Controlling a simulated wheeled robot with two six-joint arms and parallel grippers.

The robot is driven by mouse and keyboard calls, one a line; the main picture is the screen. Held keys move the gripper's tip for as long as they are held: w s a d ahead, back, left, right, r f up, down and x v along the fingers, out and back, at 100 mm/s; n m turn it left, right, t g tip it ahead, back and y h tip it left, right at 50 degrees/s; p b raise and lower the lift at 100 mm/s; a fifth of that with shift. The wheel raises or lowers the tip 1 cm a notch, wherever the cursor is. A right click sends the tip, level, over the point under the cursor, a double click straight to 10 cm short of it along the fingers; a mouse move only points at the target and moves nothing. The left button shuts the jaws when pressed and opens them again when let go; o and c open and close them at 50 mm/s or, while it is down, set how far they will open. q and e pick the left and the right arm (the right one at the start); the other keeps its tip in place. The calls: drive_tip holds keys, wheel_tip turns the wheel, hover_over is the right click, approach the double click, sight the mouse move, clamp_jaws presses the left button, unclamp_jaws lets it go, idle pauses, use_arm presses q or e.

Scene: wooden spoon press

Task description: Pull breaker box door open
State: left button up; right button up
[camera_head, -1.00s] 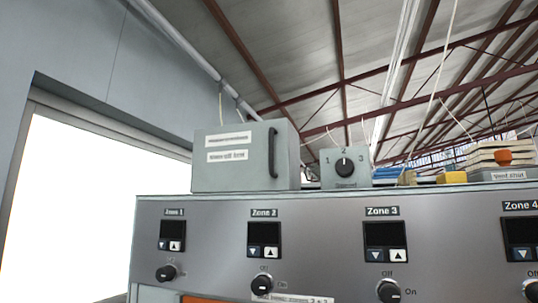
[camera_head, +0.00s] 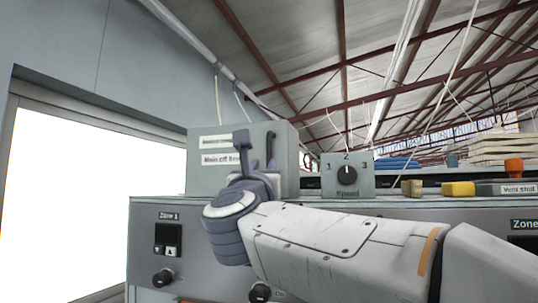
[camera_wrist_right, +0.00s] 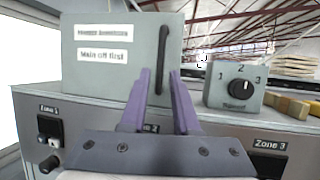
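The breaker box (camera_head: 207,178) is a grey box with two white labels on its front. It stands on top of the control panel, and its door looks shut. The dark vertical door handle (camera_wrist_right: 164,45) is at the right side of its front in the right wrist view; in the head view my gripper partly covers it. My right gripper (camera_head: 257,160) is in front of the box. In the wrist view its purple fingers (camera_wrist_right: 161,72) are apart, with the handle's lower part showing between them; I cannot tell whether they touch it. My left gripper is not in view.
A grey speed dial box (camera_head: 347,176) stands just right of the breaker box. Yellow blocks (camera_head: 458,189) and an orange knob (camera_head: 514,167) are further right. The control panel (camera_head: 145,225) with zone knobs is below. Open space lies above the box.

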sight(269, 154)
drive_tip(key=p+x, duration=0.6)
drive_tip(key=x, duration=0.2)
drive_tip(key=shift+w+d+r, duration=0.1)
drive_tip(key=shift+w+r, duration=0.1)
drive_tip(key=shift+r, duration=0.1)
drive_tip(key=shift+w+r+p, duration=0.1)
drive_tip(key=shift+w+p, duration=0.3)
drive_tip(key=shift+w, duration=0.4)
clamp_jaws()
idle(0.4)
